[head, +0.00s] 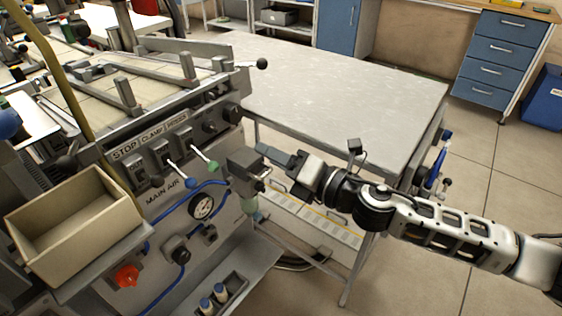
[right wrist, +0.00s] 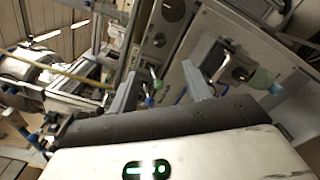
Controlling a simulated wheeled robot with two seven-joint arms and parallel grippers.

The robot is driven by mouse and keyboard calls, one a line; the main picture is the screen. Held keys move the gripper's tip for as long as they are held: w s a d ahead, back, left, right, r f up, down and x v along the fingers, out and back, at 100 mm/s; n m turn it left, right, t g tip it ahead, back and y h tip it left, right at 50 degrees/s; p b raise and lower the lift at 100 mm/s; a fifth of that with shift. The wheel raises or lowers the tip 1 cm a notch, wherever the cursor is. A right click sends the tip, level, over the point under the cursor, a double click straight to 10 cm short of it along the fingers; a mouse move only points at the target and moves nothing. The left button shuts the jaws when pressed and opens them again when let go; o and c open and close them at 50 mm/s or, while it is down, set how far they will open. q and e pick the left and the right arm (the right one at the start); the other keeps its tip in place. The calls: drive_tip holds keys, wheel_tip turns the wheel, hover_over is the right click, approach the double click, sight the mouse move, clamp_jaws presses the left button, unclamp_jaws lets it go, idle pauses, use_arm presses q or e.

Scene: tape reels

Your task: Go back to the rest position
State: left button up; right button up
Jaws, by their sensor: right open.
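My right gripper (head: 266,164) reaches in from the right in the head view, its fingers pointing left at the grey machine's front panel (head: 150,200). It is close to a grey box-shaped fitting (head: 244,165) on the panel's right end; I cannot tell whether they touch. In the right wrist view the two fingers of the gripper (right wrist: 160,82) stand well apart with nothing held between them. The fitting with a dark knob (right wrist: 240,73) shows beyond the right finger. My left gripper is not in view.
Two levers, one blue-tipped (head: 190,183) and one green-tipped (head: 213,166), stick out from the panel above a gauge (head: 201,206). An empty beige bin (head: 75,225) sits at left. A bare grey table (head: 340,95) stands behind my right arm. Floor is clear at right.

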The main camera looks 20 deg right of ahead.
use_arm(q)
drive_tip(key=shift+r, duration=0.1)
use_arm(e)
drive_tip(key=shift+s+d, duration=0.35)
drive_tip(key=shift+s, duration=0.15)
use_arm(q)
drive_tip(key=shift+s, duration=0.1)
drive_tip(key=p, duration=0.2)
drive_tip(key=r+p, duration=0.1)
drive_tip(key=p, duration=0.1)
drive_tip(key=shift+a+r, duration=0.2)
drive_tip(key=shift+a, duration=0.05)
use_arm(e)
drive_tip(key=s+f+m+g+h, duration=0.2)
drive_tip(key=s+f+m, duration=0.6)
drive_tip(key=m, duration=0.7)
drive_tip(key=s+f+m+g+h, duration=0.1)
drive_tip(key=s+f+m+h, duration=0.4)
drive_tip(key=m, duration=1)
drive_tip(key=s+f, duration=0.3)
drive_tip(key=s, duration=0.1)
drive_tip(key=shift+s+g, duration=0.25)
drive_tip(key=shift+g, duration=0.15)
drive_tip(key=shift+d, duration=0.1)
